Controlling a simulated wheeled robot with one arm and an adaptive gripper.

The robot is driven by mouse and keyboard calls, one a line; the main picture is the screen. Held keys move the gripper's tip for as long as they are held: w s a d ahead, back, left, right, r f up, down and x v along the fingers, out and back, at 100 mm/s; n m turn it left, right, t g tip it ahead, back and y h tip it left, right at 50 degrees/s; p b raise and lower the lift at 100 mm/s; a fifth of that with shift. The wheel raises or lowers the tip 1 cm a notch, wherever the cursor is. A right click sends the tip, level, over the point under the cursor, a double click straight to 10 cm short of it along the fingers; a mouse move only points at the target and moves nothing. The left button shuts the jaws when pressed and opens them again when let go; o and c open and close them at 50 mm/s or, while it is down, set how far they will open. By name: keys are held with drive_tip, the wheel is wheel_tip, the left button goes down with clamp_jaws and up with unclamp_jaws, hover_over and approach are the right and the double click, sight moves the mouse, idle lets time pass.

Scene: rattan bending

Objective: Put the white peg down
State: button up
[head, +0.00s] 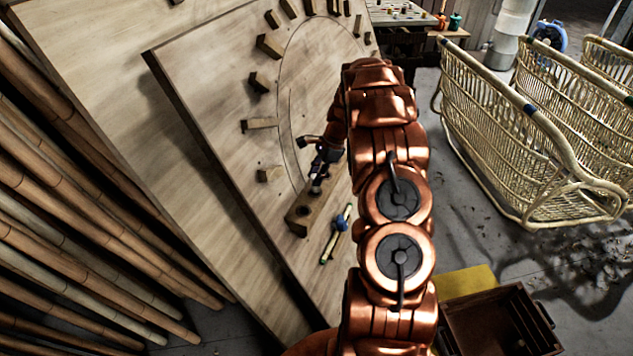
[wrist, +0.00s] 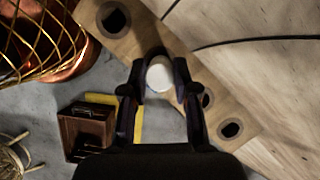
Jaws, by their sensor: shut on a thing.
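The white peg (wrist: 159,76) sits between my gripper's fingertips (wrist: 160,72) in the wrist view, its round pale end facing the camera. My gripper (head: 320,168) is shut on it. A wooden block with several dark round holes (wrist: 222,118) runs diagonally behind the peg. In the head view, the block (head: 301,213) stands on the slanted board, just below my gripper. The peg is over the block, in line with its row of holes. I cannot tell whether its lower end is in a hole or above one.
The large wooden board (head: 225,140) carries several wooden blocks around a drawn curve. A brown crate (head: 497,322) is at lower right. Rattan frames (head: 520,140) stand right; poles (head: 70,200) lean left.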

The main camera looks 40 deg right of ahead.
drive_tip(key=shift+f+p, duration=0.3)
drive_tip(key=shift+f, duration=1.25)
drive_tip(key=shift+f, duration=0.1)
drive_tip(key=o, duration=1)
drive_tip(key=shift+c, duration=0.2)
